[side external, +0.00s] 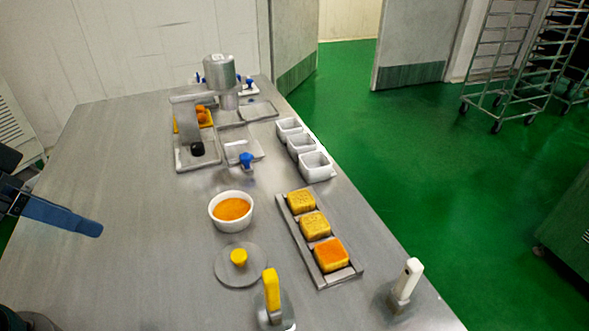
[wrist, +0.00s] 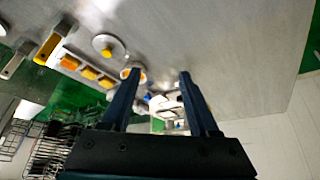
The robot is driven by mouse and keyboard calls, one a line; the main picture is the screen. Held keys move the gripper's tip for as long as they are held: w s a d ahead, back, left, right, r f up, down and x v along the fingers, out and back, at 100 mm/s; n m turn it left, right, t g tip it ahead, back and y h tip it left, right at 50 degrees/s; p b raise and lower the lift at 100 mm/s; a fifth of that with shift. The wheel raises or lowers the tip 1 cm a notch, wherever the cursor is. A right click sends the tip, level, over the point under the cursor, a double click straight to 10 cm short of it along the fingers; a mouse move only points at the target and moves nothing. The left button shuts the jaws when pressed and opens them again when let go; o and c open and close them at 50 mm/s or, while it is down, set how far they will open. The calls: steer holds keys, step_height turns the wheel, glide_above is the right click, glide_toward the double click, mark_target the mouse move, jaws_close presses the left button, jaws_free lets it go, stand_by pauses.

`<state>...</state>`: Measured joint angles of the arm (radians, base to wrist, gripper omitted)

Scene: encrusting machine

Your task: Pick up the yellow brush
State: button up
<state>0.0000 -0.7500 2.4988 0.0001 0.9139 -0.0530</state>
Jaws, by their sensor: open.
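The yellow brush (side external: 271,290) stands at the near end of the steel table, its yellow handle pointing up from a grey base. It also shows at the upper left of the wrist view (wrist: 48,47). My gripper (side external: 98,230) is at the left edge of the side view, with a blue finger visible, well to the left of the brush and apart from it. In the wrist view my gripper (wrist: 161,74) has its two dark blue fingers spread, with nothing held between them.
A white-handled tool (side external: 408,280) stands right of the brush. A round lid with a yellow knob (side external: 239,258), a white bowl of orange filling (side external: 232,209) and a tray of mooncakes (side external: 347,273) are nearby. A machine (side external: 220,75) stands at the back. The table's left is clear.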

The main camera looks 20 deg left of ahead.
steer(key=w+d+r+n, duration=0.2)
steer(key=w+r+n, duration=0.1)
steer(key=w+r, duration=0.15)
steer(key=g, duration=0.5)
glide_above(271, 289)
steer(key=w+a, duration=0.3)
step_height(271, 289, down, 6)
steer(key=shift+m, duration=0.9)
steer(key=s+d+f, duration=0.2)
steer(key=f, duration=0.1)
steer(key=shift+d+f, duration=0.1)
steer(key=shift+d, duration=0.1)
steer(key=shift+f, duration=2.5)
jaws_close()
